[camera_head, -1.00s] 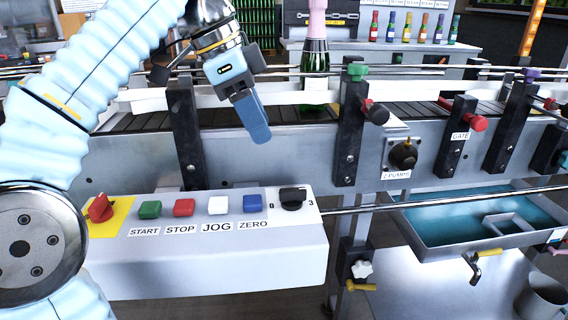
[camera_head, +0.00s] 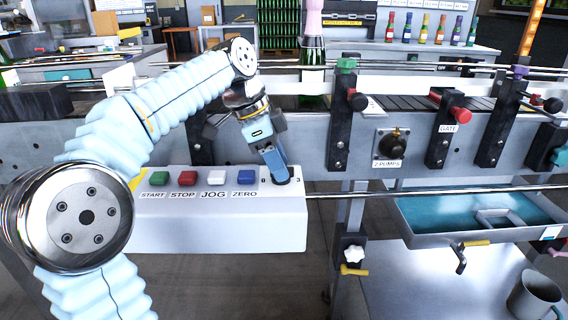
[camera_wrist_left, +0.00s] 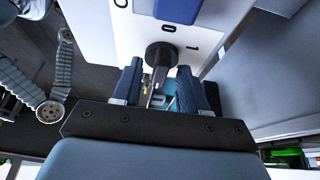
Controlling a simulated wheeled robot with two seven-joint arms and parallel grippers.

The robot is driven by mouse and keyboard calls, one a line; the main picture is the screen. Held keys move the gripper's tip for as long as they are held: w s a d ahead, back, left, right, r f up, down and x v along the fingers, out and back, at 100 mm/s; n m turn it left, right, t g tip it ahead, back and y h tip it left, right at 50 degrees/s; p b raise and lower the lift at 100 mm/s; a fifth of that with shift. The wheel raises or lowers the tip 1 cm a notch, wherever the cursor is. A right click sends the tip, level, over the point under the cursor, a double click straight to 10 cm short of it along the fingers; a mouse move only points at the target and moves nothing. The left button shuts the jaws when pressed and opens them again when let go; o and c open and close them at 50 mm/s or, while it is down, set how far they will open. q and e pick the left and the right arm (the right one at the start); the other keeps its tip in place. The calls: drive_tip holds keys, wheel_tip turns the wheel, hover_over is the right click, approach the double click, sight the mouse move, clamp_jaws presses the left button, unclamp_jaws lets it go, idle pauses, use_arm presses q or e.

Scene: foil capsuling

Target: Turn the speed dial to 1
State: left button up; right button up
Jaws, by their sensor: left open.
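The black speed dial (camera_wrist_left: 162,54) sits on the white control box (camera_head: 225,230), to the right of the blue ZERO button (camera_head: 245,177). In the left wrist view a 0 (camera_wrist_left: 168,28) and a 1 (camera_wrist_left: 191,47) are printed beside it. My left gripper (camera_head: 281,178) points down at the dial and covers most of it in the head view. In the left wrist view the left gripper (camera_wrist_left: 160,78) is open, with one blue finger on each side just below the dial. I cannot tell whether the fingers touch it. My right gripper is out of view.
Red (camera_head: 216,178), white and green buttons stand in the row left of the blue one. A metal rail (camera_head: 420,191) runs right from the box. The conveyor with dark posts (camera_head: 341,125) and a bottle (camera_head: 313,60) stands behind. A blue-lined tray (camera_head: 440,215) is at right.

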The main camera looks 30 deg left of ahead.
use_arm(q)
clamp_jaws()
